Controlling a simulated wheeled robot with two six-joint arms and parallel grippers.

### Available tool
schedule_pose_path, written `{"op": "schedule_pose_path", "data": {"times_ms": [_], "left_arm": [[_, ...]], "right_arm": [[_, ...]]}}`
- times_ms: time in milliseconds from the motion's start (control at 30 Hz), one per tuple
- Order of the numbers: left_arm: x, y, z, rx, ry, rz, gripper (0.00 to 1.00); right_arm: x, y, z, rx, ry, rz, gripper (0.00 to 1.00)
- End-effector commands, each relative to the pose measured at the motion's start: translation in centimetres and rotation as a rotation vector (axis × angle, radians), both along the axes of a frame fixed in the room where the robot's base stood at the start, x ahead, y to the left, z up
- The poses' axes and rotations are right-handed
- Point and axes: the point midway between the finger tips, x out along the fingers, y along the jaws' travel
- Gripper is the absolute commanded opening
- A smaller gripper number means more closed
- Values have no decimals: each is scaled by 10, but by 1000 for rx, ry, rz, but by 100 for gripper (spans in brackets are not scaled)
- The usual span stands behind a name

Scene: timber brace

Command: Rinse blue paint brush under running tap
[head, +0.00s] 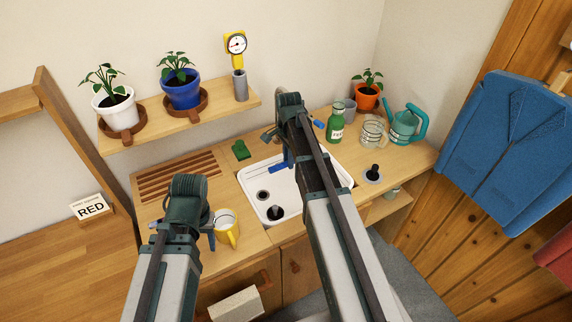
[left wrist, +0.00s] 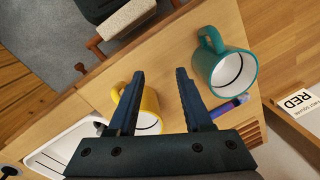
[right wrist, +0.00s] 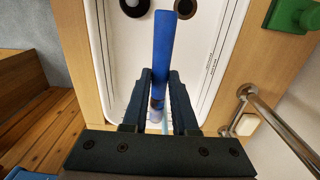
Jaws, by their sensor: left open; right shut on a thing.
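The blue paint brush (right wrist: 162,48) is held by my right gripper (right wrist: 160,75) over the white sink (head: 308,170); its blue handle (head: 278,168) also shows in the head view. In the right wrist view its far end lies between and behind the fingers, partly hidden. A pale blue streak shows beside it; I cannot tell whether it is water. The chrome tap (right wrist: 280,118) curves in at the right of the right wrist view. My left gripper (left wrist: 160,74) is open and empty near the yellow mug (left wrist: 148,105), at the counter's front left of the sink.
A teal mug (left wrist: 222,65) and a marker (left wrist: 228,106) are near the left gripper.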

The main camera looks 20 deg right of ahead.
Motion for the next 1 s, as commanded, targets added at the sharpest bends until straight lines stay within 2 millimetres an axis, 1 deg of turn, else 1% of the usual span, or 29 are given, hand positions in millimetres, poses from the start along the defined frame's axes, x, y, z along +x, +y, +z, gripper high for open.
{"op": "schedule_pose_path", "data": {"times_ms": [33, 100, 300, 1000], "left_arm": [[0, 0, -2, 0, 0, 0, 50], [0, 0, -2, 0, 0, 0, 50], [0, 0, -4, 0, 0, 0, 50], [0, 0, -4, 0, 0, 0, 50]], "right_arm": [[5, -3, -2, 0, 0, -1, 0], [8, -6, -2, 0, 0, -1, 0], [14, -11, -4, 0, 0, -1, 0], [15, -13, -4, 0, 0, -1, 0]]}}
